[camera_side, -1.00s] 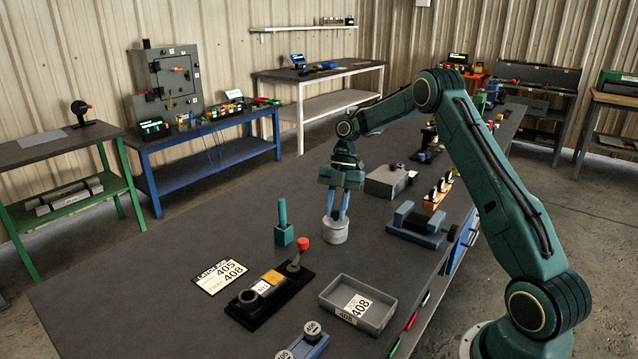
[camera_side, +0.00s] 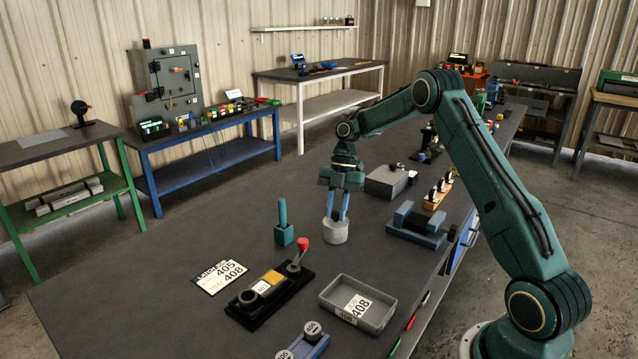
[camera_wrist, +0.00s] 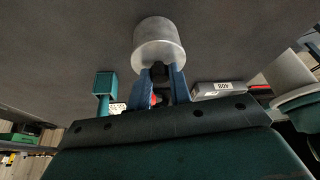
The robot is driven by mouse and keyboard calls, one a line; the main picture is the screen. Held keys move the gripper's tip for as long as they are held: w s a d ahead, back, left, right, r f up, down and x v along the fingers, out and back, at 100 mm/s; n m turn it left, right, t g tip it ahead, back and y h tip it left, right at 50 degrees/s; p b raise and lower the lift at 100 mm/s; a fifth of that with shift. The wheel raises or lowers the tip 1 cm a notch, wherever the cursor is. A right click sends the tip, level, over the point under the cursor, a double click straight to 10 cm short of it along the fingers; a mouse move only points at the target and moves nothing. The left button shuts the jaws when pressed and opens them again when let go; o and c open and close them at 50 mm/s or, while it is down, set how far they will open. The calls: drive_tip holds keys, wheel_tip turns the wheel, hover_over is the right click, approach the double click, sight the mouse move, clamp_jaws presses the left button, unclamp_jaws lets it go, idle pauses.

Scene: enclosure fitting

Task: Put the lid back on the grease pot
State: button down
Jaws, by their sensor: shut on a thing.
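The grease pot (camera_side: 334,234) is a short light-grey cylinder standing upright on the dark bench. In the wrist view the pot (camera_wrist: 158,30) is at the top centre. My gripper (camera_side: 337,215) is straight above it, pointing down, with its blue fingertips at the pot's top. In the wrist view my gripper (camera_wrist: 162,75) is shut on a small dark knob (camera_wrist: 159,70) at the centre of the pot's pale round top. I take this top to be the lid (camera_wrist: 160,52). It looks level on the pot, but I cannot tell whether it is fully seated.
A teal post on a square base (camera_side: 284,236) stands to the left. A black fixture with a red-knobbed lever (camera_side: 268,296) and a grey tray (camera_side: 376,322) are nearer the camera. A blue-grey vise (camera_side: 414,228) and a grey box (camera_side: 386,183) are to the right. The bench's left side is mostly clear.

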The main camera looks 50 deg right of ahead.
idle(0.3)
drive_tip(key=c, duration=0.7)
unclamp_jaws()
drive_tip(key=shift+r, duration=0.1)
drive_tip(key=shift+r, duration=3.35)
clamp_jaws()
